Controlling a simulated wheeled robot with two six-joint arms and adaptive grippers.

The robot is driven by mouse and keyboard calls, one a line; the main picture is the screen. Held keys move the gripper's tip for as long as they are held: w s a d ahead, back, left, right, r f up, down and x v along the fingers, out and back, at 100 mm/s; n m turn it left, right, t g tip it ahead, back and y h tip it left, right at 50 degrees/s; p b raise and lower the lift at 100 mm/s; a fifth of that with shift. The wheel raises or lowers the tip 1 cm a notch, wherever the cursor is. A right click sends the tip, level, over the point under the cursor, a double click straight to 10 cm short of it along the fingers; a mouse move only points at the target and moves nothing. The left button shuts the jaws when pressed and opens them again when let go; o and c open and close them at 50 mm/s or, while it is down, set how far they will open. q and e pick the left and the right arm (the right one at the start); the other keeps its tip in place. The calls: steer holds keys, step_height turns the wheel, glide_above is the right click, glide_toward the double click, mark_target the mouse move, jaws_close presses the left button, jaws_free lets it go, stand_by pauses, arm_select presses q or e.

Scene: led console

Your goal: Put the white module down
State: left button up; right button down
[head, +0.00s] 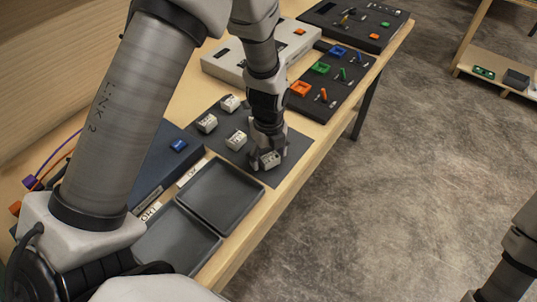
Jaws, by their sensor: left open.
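A white module (270,160) sits at the front of the dark mat (275,178). My left gripper (267,158) reaches down over it from above, with its fingers around or just beside the module. The left gripper is open. Three other white modules stand on the mat: one at the back (230,103), one at the left (207,123) and one nearer the gripper (236,140). My right arm shows only in part at the lower right edge, and its fingertips are not in view.
Two dark trays, one (221,193) beside the mat and one (177,240) nearer, lie at the front. A dark blue console (163,160) is at the left. A light grey box (225,65) and dark boards (327,101) with coloured parts stand beyond. The table edge is close at right.

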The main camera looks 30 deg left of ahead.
mark_target(269, 155)
arm_select(q)
step_height(269, 155, up, 12)
steer(key=b, duration=0.2)
